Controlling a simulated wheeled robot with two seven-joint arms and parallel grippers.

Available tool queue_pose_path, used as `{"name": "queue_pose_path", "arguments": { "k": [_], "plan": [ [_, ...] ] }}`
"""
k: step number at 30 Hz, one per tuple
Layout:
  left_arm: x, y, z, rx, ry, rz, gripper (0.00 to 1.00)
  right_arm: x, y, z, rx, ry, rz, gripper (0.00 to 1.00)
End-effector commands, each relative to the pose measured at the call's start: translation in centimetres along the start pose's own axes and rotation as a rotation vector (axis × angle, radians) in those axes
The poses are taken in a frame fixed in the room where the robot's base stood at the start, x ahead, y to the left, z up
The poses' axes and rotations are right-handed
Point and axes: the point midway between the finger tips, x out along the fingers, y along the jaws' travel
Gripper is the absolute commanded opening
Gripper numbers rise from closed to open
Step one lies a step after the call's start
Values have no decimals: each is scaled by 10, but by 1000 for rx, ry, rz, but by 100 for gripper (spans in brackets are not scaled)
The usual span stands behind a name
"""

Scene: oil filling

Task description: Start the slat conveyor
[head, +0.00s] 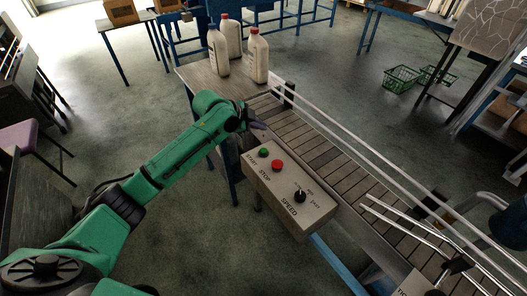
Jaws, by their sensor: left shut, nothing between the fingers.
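The slat conveyor (345,176) runs from the middle toward the lower right, with metal guide rails along it. A beige control box (261,182) is fixed at its near side. The box has a green START button (264,153), a red STOP button (277,165) and a black SPEED knob (300,197). My left gripper (262,126) is shut and empty, just above and behind the green button, apart from it as far as I can tell. My right gripper is not in view.
Several white bottles (257,58) with red or blue caps stand on a table (205,84) at the conveyor's far end. Green baskets (402,78) sit on the floor at the right. A purple-seated stool (18,138) is at the left. The floor left of the box is clear.

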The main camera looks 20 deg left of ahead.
Motion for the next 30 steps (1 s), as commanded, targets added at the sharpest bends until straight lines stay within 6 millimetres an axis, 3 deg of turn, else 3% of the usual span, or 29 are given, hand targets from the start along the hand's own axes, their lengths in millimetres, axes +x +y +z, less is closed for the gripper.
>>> {"name": "queue_pose_path", "arguments": {
  "k": [13, 19, 30],
  "plan": [
    [46, 34, 34, -1, 0, 0, 0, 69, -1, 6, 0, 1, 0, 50],
    [57, 42, 42, -1, -1, 0, 0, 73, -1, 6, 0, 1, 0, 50],
    [58, 42, 42, -1, 0, 0, 0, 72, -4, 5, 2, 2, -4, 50]
  ]
}}
